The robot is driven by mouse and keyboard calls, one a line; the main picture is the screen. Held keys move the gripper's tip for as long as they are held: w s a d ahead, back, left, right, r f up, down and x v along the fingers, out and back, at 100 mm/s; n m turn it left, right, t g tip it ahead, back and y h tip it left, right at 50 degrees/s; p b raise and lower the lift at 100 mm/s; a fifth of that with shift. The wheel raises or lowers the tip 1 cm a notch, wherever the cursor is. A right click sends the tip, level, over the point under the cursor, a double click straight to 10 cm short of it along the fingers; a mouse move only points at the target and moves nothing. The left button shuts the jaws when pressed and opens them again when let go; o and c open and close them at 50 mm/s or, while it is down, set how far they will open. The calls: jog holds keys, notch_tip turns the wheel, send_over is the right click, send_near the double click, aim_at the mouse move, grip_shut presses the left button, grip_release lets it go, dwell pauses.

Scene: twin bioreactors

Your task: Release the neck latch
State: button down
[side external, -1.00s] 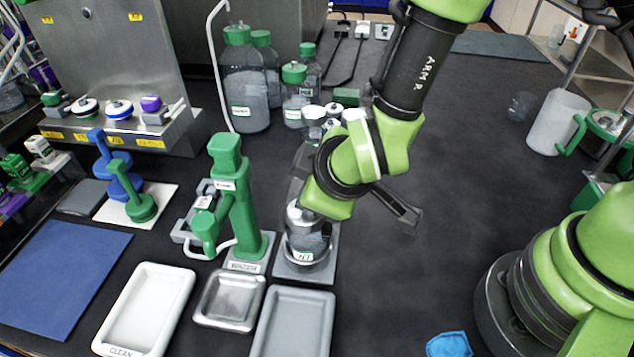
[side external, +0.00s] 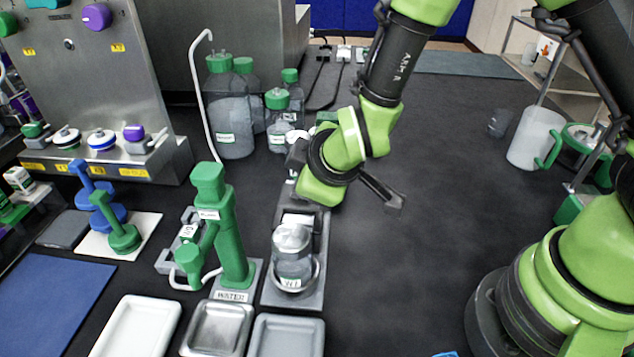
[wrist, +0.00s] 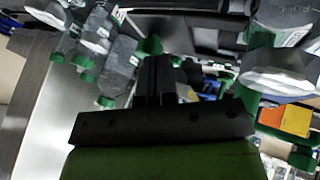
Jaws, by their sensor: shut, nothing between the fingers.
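A clear vessel (side external: 292,252) with a silvery top stands upright in a grey holder (side external: 290,300) beside the green water stand. A pale block (side external: 298,220) sits behind its neck. I cannot tell whether this is the neck latch. A clear vessel with a pale rim (wrist: 280,80) shows at the upper right of the wrist view, apparently the same one. My gripper (wrist: 154,75) is shut and empty, its dark fingers together in the wrist view. In the side view my green wrist is above and behind the vessel, and the fingertips are not clearly seen.
The green water stand (side external: 230,240) is close left of the holder. Trays (side external: 215,328) lie in front. Green-capped bottles (side external: 230,120) stand behind, and a steel panel (side external: 110,160) is at left. The dark bench (side external: 410,270) right of the holder is clear.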

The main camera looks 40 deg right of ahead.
jog(key=v, duration=0.9)
jog(key=shift+s+a+f, duration=0.1)
